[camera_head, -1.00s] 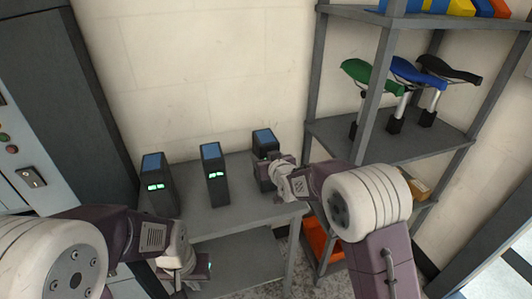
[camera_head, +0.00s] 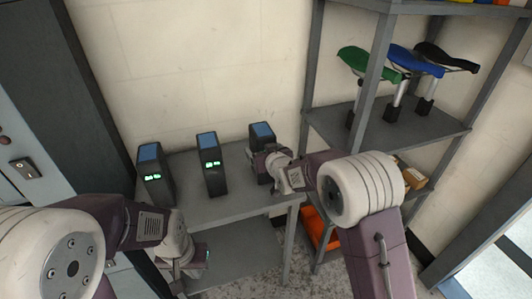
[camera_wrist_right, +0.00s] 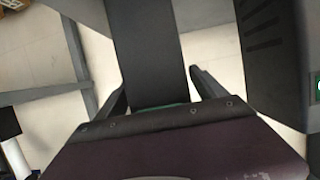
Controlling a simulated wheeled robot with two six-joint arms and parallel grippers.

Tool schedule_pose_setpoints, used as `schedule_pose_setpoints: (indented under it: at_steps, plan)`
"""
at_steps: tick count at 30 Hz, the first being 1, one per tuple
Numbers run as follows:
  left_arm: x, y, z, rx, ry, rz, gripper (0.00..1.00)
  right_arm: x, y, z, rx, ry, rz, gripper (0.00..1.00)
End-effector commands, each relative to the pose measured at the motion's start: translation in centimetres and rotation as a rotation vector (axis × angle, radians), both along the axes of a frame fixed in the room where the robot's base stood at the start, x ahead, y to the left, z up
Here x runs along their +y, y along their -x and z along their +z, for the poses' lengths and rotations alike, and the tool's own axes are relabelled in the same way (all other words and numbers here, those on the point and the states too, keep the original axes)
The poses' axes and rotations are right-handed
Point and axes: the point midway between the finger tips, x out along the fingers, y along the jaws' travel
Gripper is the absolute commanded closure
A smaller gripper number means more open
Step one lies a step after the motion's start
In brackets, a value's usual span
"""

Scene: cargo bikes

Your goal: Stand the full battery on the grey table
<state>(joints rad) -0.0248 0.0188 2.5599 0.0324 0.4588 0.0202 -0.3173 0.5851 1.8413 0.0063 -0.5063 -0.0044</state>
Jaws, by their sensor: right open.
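Three dark batteries with blue tops stand upright on the grey table (camera_head: 236,207). The left battery (camera_head: 155,176) and middle battery (camera_head: 211,165) show green lights. The right battery (camera_head: 262,133) is partly hidden behind my right gripper (camera_head: 262,160), so its lights cannot be read. In the right wrist view, my open right gripper (camera_wrist_right: 163,92) has its fingers on either side of a dark battery body (camera_wrist_right: 148,50); I cannot tell if they touch it. My left gripper (camera_head: 197,262) is low at the table's front left; its jaws are unclear, with a small teal glint beside them.
A grey shelf rack (camera_head: 400,140) stands right of the table, holding green, blue and black saddles. An orange bin (camera_head: 318,228) sits low on it. A grey cabinet (camera_head: 30,150) is at the left. Another battery (camera_wrist_right: 282,60) is close beside my right gripper in the wrist view.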

Motion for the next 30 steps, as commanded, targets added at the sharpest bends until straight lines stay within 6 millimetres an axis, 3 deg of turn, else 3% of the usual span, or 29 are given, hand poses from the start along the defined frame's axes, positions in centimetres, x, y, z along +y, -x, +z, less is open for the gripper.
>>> schedule_pose_setpoints:
  at_steps: [15, 21, 28, 30]
  plan:
    - [0.0, 0.0, 0.2, 0.0, 0.0, 0.0, 1.0, -3.0, 9.3, 3.6, -0.001, 0.0, 0.0, 0.19]
    - [0.0, 0.0, 0.2, 0.0, 0.0, 0.0, 1.0, -3.4, 10.5, 4.0, 0.0, 0.0, 0.0, 0.19]
    - [0.0, 0.0, 0.2, 0.0, 0.0, 0.0, 1.0, -3.4, 10.5, 4.0, 0.002, 0.001, 0.0, 0.19]
    - [0.0, 0.0, 0.2, 0.0, 0.0, 0.0, 1.0, -4.4, 11.0, 2.9, 0.048, 0.013, -0.017, 0.19]
